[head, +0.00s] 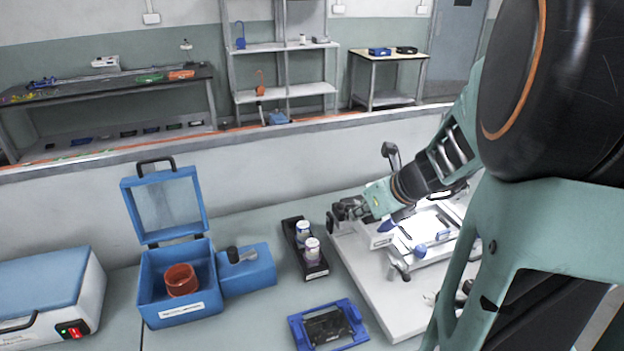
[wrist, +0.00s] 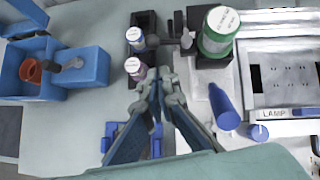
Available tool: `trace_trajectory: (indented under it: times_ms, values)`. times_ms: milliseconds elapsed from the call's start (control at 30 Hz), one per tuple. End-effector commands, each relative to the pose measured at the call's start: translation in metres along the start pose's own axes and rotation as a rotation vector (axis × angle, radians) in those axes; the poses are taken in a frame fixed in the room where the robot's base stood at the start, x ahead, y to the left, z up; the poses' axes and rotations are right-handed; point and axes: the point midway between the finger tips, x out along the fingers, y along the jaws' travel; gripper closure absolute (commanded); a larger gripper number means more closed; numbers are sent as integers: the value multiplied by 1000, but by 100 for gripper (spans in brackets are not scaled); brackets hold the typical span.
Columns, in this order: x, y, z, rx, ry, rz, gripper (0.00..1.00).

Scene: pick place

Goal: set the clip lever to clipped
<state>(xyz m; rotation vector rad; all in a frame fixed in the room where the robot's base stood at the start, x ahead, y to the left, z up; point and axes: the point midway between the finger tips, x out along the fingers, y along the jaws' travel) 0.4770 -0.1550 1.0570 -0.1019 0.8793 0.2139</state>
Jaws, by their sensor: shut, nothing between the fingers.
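My gripper (head: 352,210) is shut and empty, reaching over the left edge of the white board. In the wrist view its fingertips (wrist: 165,78) meet just below a dark lever-like part (wrist: 179,26) with a short grey crosspiece. This part stands beside the black holder of a green bottle (wrist: 216,32) and may be the clip lever; I cannot tell its setting. A small gap seems to separate the fingertips from it, but contact is unclear. In the head view my arm and gripper hide most of this spot.
A black rack (head: 307,262) with two small vials stands left of the white board (head: 362,279). A blue frame (head: 328,325) lies in front. An open blue box (head: 177,289) holds a red cup (head: 181,280). A blue cone (wrist: 223,106) and a lamp panel (wrist: 288,72) are to the right.

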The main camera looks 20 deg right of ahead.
Motion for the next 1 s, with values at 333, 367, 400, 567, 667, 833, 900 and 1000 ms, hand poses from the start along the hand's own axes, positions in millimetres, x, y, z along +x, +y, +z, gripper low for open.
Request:
trace_trajectory:
  times_ms: [333, 367, 400, 567, 667, 833, 900, 1000]
  values:
    - [22, 1, 22, -1, -2, 2, 100]
    - [22, 1, 22, -1, -2, 2, 100]
    - [22, 1, 22, -1, -2, 1, 100]
    - [22, 1, 22, -1, -2, 1, 100]
    - [22, 1, 22, 0, -2, 1, 100]
    - [22, 3, 24, 9, -1, -7, 100]
    - [23, 6, 25, 19, -1, -15, 100]
    - [24, 7, 26, 31, -1, -25, 100]
